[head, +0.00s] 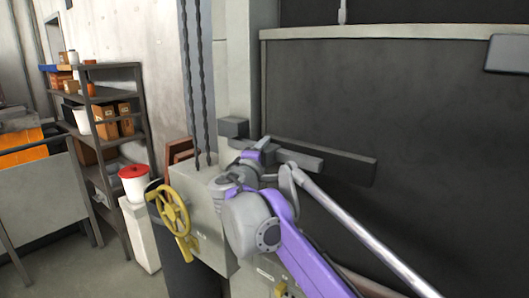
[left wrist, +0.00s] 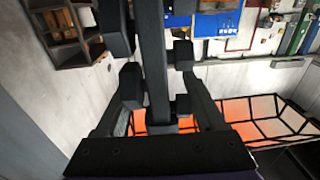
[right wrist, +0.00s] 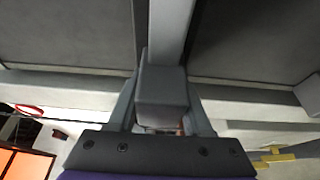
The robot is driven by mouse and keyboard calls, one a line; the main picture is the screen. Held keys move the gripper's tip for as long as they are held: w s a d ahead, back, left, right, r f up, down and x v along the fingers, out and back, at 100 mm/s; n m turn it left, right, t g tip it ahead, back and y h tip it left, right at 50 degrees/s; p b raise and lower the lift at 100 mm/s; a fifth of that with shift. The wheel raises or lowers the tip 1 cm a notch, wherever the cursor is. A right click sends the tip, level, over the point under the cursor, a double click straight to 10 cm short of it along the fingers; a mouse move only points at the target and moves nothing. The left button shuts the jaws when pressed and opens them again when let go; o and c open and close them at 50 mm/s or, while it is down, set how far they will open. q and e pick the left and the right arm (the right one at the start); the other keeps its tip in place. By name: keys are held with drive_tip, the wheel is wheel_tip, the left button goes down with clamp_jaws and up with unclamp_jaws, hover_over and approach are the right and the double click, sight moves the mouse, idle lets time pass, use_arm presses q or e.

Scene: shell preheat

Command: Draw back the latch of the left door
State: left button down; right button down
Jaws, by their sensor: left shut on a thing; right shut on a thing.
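A dark grey latch bar (head: 345,167) lies across the lower left of the dark door panel (head: 430,120) in the head view. My right gripper (head: 258,152) is at its left end, partly hidden by my purple wrist. In the right wrist view my right gripper (right wrist: 162,118) is shut on a grey block (right wrist: 162,82), from which a straight bar (right wrist: 172,25) runs to the top. In the left wrist view my left gripper (left wrist: 157,88) is shut on a dark bar (left wrist: 151,35). I cannot make out the left gripper in the head view.
A yellow handwheel (head: 173,210) sits on a pale box (head: 212,225) left of my right arm. A red-lidded bucket (head: 134,183) and a shelf rack (head: 110,70) with boxes stand further left. Chains (head: 195,80) hang beside the wall. Grey floor shows at lower left.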

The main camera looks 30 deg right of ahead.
sight(287, 159)
idle(0.9)
